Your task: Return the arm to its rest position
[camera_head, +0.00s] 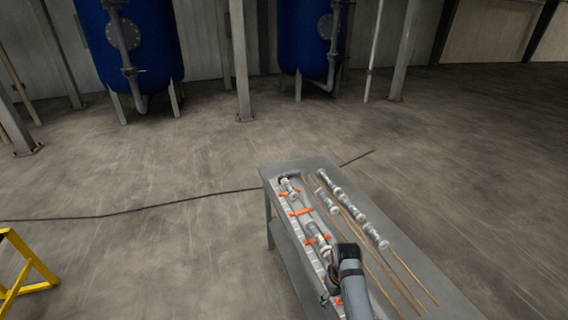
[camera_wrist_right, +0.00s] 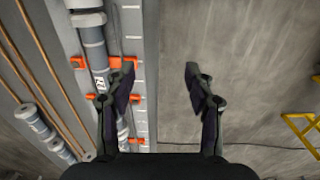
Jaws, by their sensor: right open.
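My right arm (camera_head: 353,285) reaches over the grey table (camera_head: 318,164) from the front in the head view. In the right wrist view my right gripper (camera_wrist_right: 158,84) is open, its two dark fingers well apart with nothing between them. The left finger overlaps the edge of a grey pipe assembly (camera_wrist_right: 94,45) held in orange clips; I cannot tell the height between them. The right finger is over the floor. The pipe assembly also shows in the head view (camera_head: 313,233), partly hidden by my arm. My left gripper is not in view.
Metal fittings (camera_head: 352,209) and thin copper-coloured rods (camera_head: 386,266) lie on the table. A yellow frame (camera_head: 28,268) stands at left. A dark cable (camera_head: 150,207) crosses the floor. Blue tanks (camera_head: 130,45) and posts stand behind. Floor around the table is largely clear.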

